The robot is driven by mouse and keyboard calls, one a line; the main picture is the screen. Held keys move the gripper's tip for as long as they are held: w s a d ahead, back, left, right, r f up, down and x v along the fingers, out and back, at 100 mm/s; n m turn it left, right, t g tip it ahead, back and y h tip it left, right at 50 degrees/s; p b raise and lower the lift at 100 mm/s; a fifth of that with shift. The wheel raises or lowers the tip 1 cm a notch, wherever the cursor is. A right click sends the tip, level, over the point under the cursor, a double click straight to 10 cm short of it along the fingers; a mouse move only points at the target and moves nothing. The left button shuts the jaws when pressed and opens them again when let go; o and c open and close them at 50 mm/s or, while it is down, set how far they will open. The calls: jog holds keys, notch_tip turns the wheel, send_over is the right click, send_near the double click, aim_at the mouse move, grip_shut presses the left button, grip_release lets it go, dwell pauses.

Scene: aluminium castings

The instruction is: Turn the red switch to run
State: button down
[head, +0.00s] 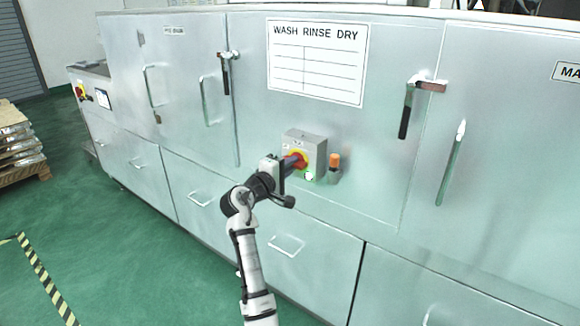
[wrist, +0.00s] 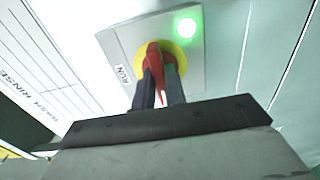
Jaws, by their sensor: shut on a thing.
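The red switch (wrist: 153,62) sits on a yellow round plate on a grey switch box (head: 305,146). The box is fixed to the front of the metal washing machine. A "RUN" label shows beside the yellow plate in the wrist view. A green lamp (wrist: 186,27) on the box is lit; it also shows in the head view (head: 309,176). My gripper (wrist: 163,88) is at the switch, with its two dark fingers shut on either side of the red handle. In the wrist view the handle points roughly along the fingers. The fingers partly hide the handle.
An orange-topped fitting (head: 334,161) stands just right of the box. Door handles (head: 409,108) stick out to the right, and a "WASH RINSE DRY" sign (head: 318,60) is above. A pallet stack (head: 20,150) stands far left. The green floor (head: 130,250) in front is clear.

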jog(key=shift+f+m+b, duration=0.15)
jog(key=shift+m+b, duration=0.15)
jog(key=shift+b, duration=0.1)
jog(key=shift+m+b, duration=7.5)
jog(key=shift+m, duration=1)
jog(key=c, duration=1.4)
grip_release()
jog(key=shift+c, duration=0.2)
